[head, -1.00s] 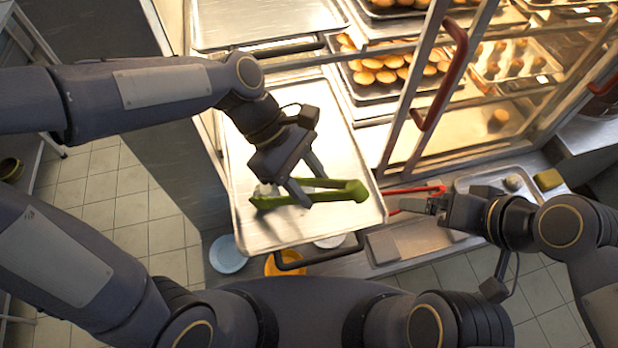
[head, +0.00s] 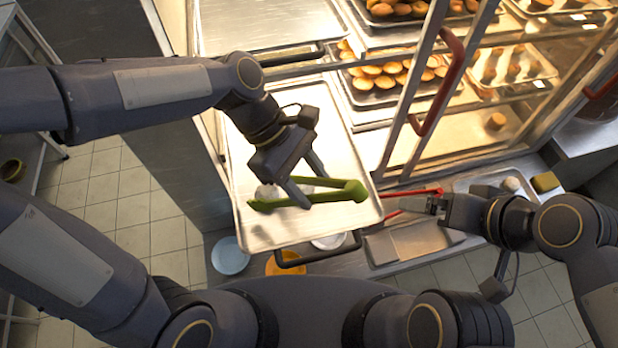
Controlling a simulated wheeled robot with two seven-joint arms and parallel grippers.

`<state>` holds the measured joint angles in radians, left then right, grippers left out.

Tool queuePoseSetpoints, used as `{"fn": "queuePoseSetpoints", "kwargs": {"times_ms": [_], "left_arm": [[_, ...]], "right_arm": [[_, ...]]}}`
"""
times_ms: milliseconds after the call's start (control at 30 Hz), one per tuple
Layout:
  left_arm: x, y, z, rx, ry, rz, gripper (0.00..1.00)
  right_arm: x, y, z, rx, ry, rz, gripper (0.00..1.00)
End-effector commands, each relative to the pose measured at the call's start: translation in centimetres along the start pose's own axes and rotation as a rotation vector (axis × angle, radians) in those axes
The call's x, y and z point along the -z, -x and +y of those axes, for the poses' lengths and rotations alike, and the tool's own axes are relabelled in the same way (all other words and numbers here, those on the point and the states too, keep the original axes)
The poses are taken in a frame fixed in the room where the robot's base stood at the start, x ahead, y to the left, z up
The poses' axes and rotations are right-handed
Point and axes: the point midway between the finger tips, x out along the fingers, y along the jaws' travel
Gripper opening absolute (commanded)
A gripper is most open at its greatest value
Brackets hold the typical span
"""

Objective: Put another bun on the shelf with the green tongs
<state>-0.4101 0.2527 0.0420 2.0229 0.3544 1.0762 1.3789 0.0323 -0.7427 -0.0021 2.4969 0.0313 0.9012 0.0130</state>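The green tongs (head: 352,190) are over the metal tray (head: 345,135), hinge end to the right and jaws opening to the left. My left gripper (head: 306,188) has its fingers around the tongs' arms and appears shut on them. A pale, whitish object (head: 267,192) shows between the jaw ends; I cannot tell whether they grip it. Golden buns (head: 384,75) lie on trays on the lit shelves of the cabinet at upper right. A single bun (head: 496,121) sits alone on the lower shelf. My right gripper (head: 436,205) is by a thin red tong-like item (head: 405,192); its grip is unclear.
The cabinet's frame, with a red handle (head: 440,95), stands between the tray and the shelves. A blue plate (head: 230,257) and an orange plate (head: 285,264) lie below the tray. A yellow sponge (head: 545,182) is at right. Tiled floor is clear at left.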

Motion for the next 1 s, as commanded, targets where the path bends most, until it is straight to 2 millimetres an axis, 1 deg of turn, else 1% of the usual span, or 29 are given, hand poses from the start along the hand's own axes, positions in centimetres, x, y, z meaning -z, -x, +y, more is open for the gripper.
{"fn": "queuePoseSetpoints", "kwargs": {"times_ms": [33,200,333,367,400,500,567,933,967,1000], "left_arm": [[-1.1,1.5,0.0,-0.001,0.000,0.000,0.44],[-2.5,3.4,0.0,-0.001,-0.001,0.000,0.44],[-3.6,4.9,0.0,-0.002,-0.001,0.000,0.44],[-3.8,5.2,0.0,-0.002,-0.001,0.000,0.44],[-3.9,5.2,0.0,-0.005,-0.004,0.000,0.44],[-4.6,6.2,0.0,-0.003,-0.003,0.000,0.44],[-4.8,6.4,-0.1,-0.002,-0.003,0.000,0.44],[-4.8,6.4,-0.1,-0.001,-0.001,0.000,0.45],[-4.8,6.4,-0.1,-0.001,-0.001,0.000,0.41],[-4.8,6.4,-0.1,-0.001,-0.001,0.000,0.39]], "right_arm": [[0.8,1.6,-0.7,0.000,0.000,0.000,1.00],[1.8,3.6,-1.6,0.000,0.000,0.001,1.00],[2.4,4.8,-2.2,0.000,0.000,0.001,1.00],[2.5,4.9,-2.2,0.000,0.000,0.001,1.00],[2.2,4.3,-2.0,0.000,0.000,0.001,1.00],[2.1,4.2,-1.9,0.000,0.000,0.000,1.00],[2.1,4.2,-1.9,0.000,0.000,0.000,1.00],[2.1,4.2,-1.9,0.000,0.000,0.001,1.00],[2.1,4.2,-1.9,0.000,0.000,0.001,1.00],[2.1,4.2,-1.9,0.000,0.000,0.001,1.00]]}}
